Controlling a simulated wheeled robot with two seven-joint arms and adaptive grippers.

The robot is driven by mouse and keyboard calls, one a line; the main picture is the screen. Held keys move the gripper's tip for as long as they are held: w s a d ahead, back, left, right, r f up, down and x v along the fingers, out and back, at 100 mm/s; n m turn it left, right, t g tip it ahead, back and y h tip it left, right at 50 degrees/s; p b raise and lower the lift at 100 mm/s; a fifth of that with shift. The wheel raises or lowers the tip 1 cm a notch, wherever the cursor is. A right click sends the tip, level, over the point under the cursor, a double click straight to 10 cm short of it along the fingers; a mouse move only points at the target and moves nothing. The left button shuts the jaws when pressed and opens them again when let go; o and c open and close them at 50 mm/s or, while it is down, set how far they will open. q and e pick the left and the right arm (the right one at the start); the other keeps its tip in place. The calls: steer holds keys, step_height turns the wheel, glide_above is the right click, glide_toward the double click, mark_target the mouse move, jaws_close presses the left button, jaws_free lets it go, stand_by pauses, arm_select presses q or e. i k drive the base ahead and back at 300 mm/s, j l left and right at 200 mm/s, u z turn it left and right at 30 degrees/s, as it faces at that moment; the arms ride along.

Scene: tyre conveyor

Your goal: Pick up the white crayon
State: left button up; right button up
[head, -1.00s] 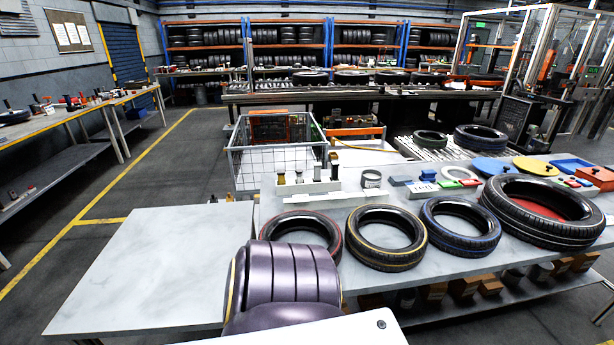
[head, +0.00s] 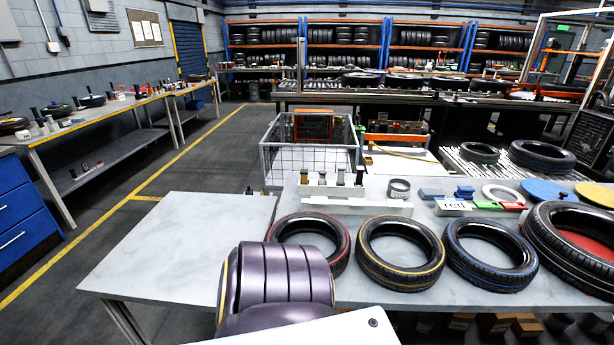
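I cannot make out a white crayon in the head view. A white holder block (head: 350,203) stands on the near table (head: 180,245), with several small upright pieces at its back. One dark-topped piece (head: 304,178) is at its left end and a grey one (head: 340,177) is nearer its right end. They are too small to tell what they are. Neither of my grippers shows in the head view.
Tyres with a red stripe (head: 341,255), yellow stripe (head: 401,277) and blue stripe (head: 492,277) lie along the table front. A wire cage (head: 308,160) stands behind. The left part of the table is bare. A long workbench (head: 105,108) holds small items at left.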

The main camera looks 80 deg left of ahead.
mark_target(322, 174)
steer(key=i+u, duration=0.1)
steer(key=u, duration=0.4)
steer(key=i+l+u, duration=0.1)
steer(key=u, duration=0.35)
steer(key=i+l+u, duration=0.1)
steer(key=u, duration=0.4)
steer(key=i+l+u, duration=0.1)
steer(key=u, duration=0.35)
steer(key=l+u, duration=0.2)
steer(key=u, duration=0.3)
steer(key=i+l+u, duration=0.1)
steer(key=u, duration=0.4)
steer(key=i+l+u, duration=0.1)
steer(key=u, duration=0.4)
steer(key=l+u, duration=0.3)
steer(key=u, duration=0.2)
